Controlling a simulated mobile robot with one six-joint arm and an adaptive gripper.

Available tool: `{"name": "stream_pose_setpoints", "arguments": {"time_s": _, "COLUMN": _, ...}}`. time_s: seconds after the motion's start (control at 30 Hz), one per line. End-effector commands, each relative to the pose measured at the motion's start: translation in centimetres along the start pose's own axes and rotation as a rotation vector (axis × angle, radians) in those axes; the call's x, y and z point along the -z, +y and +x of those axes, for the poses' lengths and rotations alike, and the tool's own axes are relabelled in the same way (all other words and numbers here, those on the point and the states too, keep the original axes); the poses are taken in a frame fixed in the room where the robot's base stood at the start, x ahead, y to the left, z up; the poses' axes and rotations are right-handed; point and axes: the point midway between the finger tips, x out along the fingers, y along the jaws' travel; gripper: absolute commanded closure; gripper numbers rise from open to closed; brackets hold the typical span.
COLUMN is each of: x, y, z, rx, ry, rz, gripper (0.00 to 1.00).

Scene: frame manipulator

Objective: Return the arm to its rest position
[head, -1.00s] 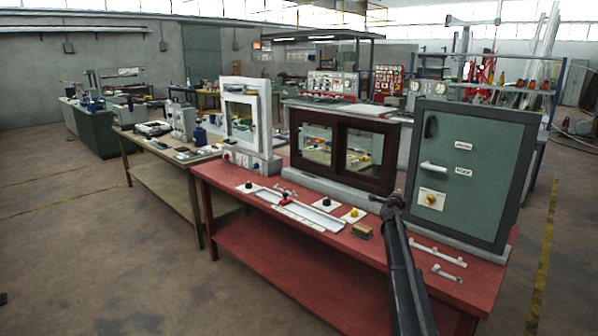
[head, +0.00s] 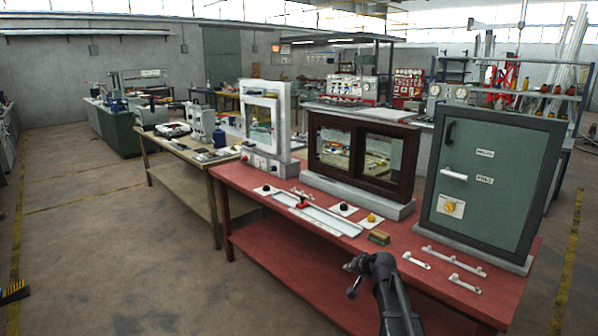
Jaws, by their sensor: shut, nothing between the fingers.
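My gripper (head: 352,279) is shut and empty. It is at the end of my dark arm, which rises from the bottom edge of the head view. The gripper points to the left, in front of the near edge of the red workbench (head: 262,248) as seen here. It holds nothing and appears apart from the things on the bench. How far it is from the bench edge is hard to tell.
On the bench stand a green cabinet (head: 508,174), a dark wooden sliding window (head: 343,151) and a white frame (head: 281,110). Knobs, a rail (head: 318,214), a brass block (head: 379,237) and white handles (head: 453,261) lie in front. Open floor (head: 110,255) is at left.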

Motion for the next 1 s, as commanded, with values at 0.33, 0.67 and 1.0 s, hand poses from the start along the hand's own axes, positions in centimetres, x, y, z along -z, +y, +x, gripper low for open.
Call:
{"name": "stream_pose_setpoints", "arguments": {"time_s": 0.33, "x": -16.4, "y": 3.3, "z": -8.6, "rx": -0.284, "ry": -0.446, "rz": -0.222, "gripper": 1.00}}
{"name": "stream_pose_setpoints", "arguments": {"time_s": 0.67, "x": -23.8, "y": 6.4, "z": -15.9, "rx": -0.512, "ry": -0.705, "rz": -0.302, "gripper": 1.00}}
{"name": "stream_pose_setpoints", "arguments": {"time_s": 1.0, "x": -24.3, "y": 6.7, "z": -16.6, "rx": -0.538, "ry": -0.732, "rz": -0.306, "gripper": 1.00}}
